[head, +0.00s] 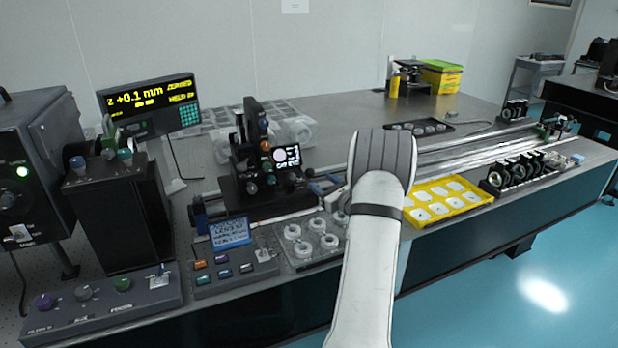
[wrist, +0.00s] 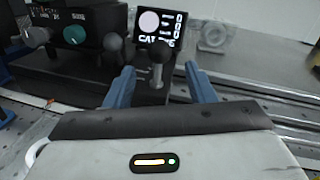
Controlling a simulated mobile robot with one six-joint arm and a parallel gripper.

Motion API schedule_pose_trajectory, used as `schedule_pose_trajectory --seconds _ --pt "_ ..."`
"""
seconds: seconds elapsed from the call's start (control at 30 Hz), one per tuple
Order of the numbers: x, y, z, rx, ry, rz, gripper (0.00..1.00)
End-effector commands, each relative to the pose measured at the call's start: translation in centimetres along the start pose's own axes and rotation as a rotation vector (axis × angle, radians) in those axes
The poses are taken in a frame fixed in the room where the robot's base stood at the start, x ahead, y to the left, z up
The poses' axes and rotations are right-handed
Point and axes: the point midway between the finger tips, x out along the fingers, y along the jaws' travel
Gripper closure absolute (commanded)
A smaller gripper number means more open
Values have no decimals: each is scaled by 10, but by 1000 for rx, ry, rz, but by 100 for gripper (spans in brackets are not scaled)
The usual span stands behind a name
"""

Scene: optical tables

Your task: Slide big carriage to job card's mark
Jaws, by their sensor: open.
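The big carriage (head: 262,165) is a tall black assembly with knobs and a small black-and-white screen (head: 287,156), standing on the rail at left of centre. The wrist view shows its lower part, the screen (wrist: 160,27) and a dark ball-topped post (wrist: 160,52). My gripper (wrist: 159,70) is open, with one blue finger on each side of this post; contact cannot be told. In the head view my gripper (head: 322,184) is just right of the carriage, partly hidden by my arm.
The long rail (head: 470,150) runs right, with smaller black mounts (head: 515,170) in front of its far end. A yellow tray (head: 445,201) and a clear tray of rings (head: 305,246) lie along the front. A yellow-lettered display (head: 150,102) stands behind, left.

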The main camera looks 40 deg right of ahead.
Motion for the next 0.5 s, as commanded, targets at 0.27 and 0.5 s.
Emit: schedule_pose_trajectory --seconds 0.27,0.5 --pt "41 0 1 2 -3 -1 50" --pt "70 0 1 1 -1 -2 50"
